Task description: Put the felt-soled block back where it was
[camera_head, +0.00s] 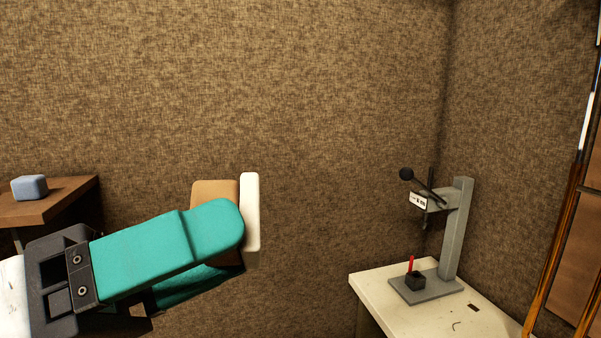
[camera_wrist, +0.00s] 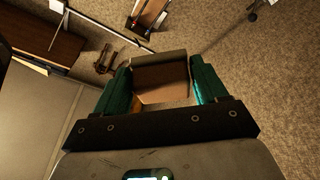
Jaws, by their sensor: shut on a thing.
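The felt-soled block (camera_head: 213,190) is tan with a thick white felt layer (camera_head: 251,215). It is held sideways in the air, the white side facing right in the head view. My gripper (camera_head: 232,240) has teal fingers and is shut on the block, which is partly hidden behind the near finger. In the wrist view the block (camera_wrist: 162,75) sits between the two teal fingers of my gripper (camera_wrist: 164,88). The block touches no table or shelf in either view.
A brown wooden surface (camera_head: 60,205) at the left bears a blue-grey block (camera_head: 29,187). A white table (camera_head: 385,308) at the right bears a grey stand (camera_head: 457,230) and a small black holder (camera_head: 415,281) with a red piece. Brass tubes (camera_head: 562,240) rise at the right edge.

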